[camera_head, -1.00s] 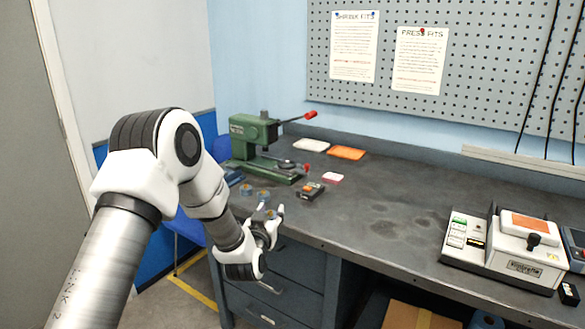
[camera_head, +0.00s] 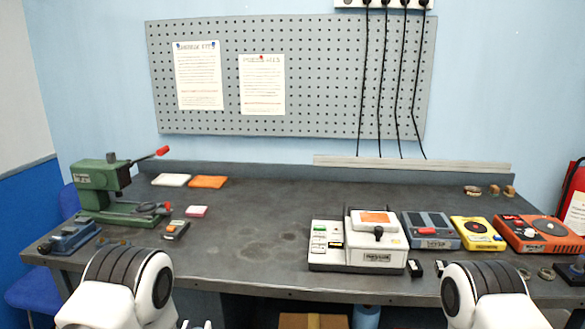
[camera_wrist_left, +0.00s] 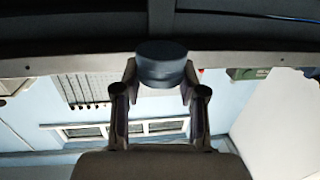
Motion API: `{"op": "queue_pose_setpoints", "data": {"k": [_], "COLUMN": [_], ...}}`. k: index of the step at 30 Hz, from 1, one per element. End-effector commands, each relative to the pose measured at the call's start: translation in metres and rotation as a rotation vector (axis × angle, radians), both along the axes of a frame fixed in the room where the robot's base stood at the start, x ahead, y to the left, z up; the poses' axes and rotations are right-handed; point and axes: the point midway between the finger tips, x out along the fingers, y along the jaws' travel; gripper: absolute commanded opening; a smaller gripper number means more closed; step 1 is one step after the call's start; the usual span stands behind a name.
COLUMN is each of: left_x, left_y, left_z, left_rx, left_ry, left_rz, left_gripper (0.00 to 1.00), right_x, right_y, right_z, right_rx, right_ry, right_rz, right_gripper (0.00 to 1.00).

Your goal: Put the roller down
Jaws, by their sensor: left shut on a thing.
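My left gripper (camera_wrist_left: 160,80) is shut on the roller (camera_wrist_left: 162,65), a short dark blue-grey cylinder between its two fingertips. In the left wrist view the roller overlaps the pale strip of the bench edge; I cannot tell its height or whether it touches anything. In the head view only a bit of the left gripper (camera_head: 196,325) shows at the bottom edge, and the roller is hidden there. My right gripper is out of view; only part of the right arm shows at bottom right.
The dark bench (camera_head: 260,225) has a wide clear middle. A green press (camera_head: 105,190) and a blue vise-like tool (camera_head: 70,238) stand at left. A white machine (camera_head: 360,245), a blue-grey device (camera_head: 430,230), a yellow device (camera_head: 477,235) and an orange device (camera_head: 538,235) line the right.

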Motion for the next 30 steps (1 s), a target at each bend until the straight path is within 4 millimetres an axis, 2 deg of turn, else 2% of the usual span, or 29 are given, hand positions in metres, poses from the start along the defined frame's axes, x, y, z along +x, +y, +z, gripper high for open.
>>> {"op": "queue_pose_setpoints", "data": {"k": [3,6,9,14,18,22,25,30], "left_x": [-0.017,-0.025,-0.026,-0.026,-0.026,-0.025,-0.017,0.008], "left_y": [-0.026,-0.035,-0.033,-0.032,-0.032,-0.033,-0.023,0.013], "left_z": [-0.004,0.006,0.018,0.024,0.020,0.006,-0.006,0.006], "left_rx": [0.002,0.002,0.002,0.001,0.001,0.000,-0.001,-0.001], "left_ry": [-0.001,-0.004,-0.004,-0.003,-0.001,0.000,-0.003,-0.008], "left_rz": [-0.037,-0.044,-0.030,-0.027,-0.027,-0.035,-0.028,0.021], "left_gripper": [0.04,0.04,0.04,0.04,0.04,0.04,0.04,0.04], "right_x": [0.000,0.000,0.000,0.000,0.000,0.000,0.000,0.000], "right_y": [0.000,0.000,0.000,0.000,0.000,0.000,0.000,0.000], "right_z": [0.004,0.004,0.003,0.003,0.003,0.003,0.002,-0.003], "right_rx": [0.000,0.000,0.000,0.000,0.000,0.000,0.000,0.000], "right_ry": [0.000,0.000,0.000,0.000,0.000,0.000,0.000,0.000], "right_rz": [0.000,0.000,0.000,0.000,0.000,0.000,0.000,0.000], "right_gripper": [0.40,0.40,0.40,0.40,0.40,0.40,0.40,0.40]}}
